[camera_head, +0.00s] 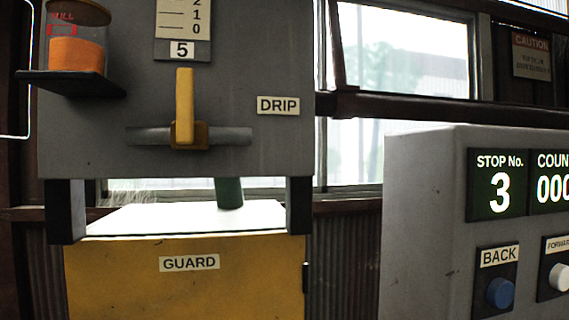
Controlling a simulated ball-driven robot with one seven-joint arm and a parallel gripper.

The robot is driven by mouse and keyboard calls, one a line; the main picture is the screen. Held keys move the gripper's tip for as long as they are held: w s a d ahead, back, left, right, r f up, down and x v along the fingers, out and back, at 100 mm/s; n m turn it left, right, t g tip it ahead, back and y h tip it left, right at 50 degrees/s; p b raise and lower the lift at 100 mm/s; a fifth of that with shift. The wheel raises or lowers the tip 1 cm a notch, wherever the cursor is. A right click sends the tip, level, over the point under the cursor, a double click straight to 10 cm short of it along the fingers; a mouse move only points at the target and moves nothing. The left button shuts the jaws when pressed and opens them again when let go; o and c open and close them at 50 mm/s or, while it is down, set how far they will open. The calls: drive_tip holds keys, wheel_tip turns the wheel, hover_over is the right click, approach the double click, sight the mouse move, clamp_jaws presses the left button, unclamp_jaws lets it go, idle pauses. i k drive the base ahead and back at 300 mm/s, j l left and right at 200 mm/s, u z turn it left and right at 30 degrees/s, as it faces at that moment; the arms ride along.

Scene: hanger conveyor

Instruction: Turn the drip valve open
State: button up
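The drip valve (184,110) has a yellow lever standing upright on a horizontal grey pipe (228,137), so the lever is crosswise to the pipe. It is mounted on the front of a grey panel, to the left of the white DRIP label (278,105). A plate reading 5 (182,50) and a marked scale (183,18) are above the lever. My gripper does not show in the head view. Nothing touches the lever.
A jar of orange liquid (77,55) stands on a dark shelf at the upper left. A yellow GUARD box (190,285) sits below the panel. At right is a control box (420,200) with a display showing 3, a blue BACK button (500,292) and a white button (559,277).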

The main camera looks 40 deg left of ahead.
sight(185, 97)
drive_tip(key=j+u, duration=0.1)
drive_tip(key=u, duration=0.65)
drive_tip(key=j+u, duration=0.1)
drive_tip(key=u, duration=0.3)
